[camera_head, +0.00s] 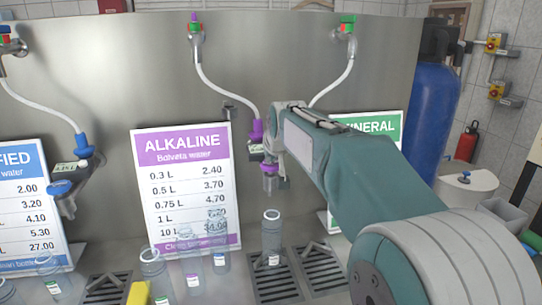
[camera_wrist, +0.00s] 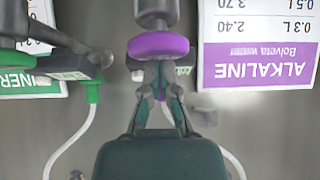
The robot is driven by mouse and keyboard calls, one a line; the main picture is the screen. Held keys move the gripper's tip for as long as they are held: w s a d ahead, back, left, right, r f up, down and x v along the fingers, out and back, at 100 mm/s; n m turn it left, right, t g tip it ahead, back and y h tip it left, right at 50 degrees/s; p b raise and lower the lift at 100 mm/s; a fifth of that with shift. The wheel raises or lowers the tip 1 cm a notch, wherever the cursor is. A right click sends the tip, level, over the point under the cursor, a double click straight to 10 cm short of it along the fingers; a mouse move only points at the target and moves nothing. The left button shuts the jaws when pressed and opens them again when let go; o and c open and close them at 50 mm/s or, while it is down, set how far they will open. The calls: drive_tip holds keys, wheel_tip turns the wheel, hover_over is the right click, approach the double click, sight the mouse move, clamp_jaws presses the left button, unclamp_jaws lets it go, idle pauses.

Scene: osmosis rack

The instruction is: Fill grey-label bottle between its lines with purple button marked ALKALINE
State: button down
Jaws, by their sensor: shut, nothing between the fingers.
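The ALKALINE sign (camera_head: 185,185) stands behind the counter; it appears upside down in the wrist view (camera_wrist: 258,60). The purple alkaline dispenser nozzle (camera_head: 269,168) hangs to its right, and its purple ring (camera_wrist: 158,46) shows in the wrist view. A clear bottle (camera_head: 271,232) stands upright below the nozzle, apart from it. Its small label looks pale, and I cannot make out its fill lines or any liquid. My gripper (camera_wrist: 161,82) is shut and empty, with its fingertips close to the purple ring; I cannot tell if they touch. My arm mostly hides it in the head view.
Several other clear bottles, one of them here (camera_head: 153,275), stand on the counter to the left. Drip grates (camera_head: 275,287) are set into the counter. A blue-handled dispenser (camera_head: 70,185) hangs at left. The green MINERAL sign (camera_head: 385,125) is partly behind my arm.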

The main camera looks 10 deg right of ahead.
drive_tip(key=shift+f, duration=1)
drive_tip(key=shift+s+f, duration=0.15)
idle(6.8)
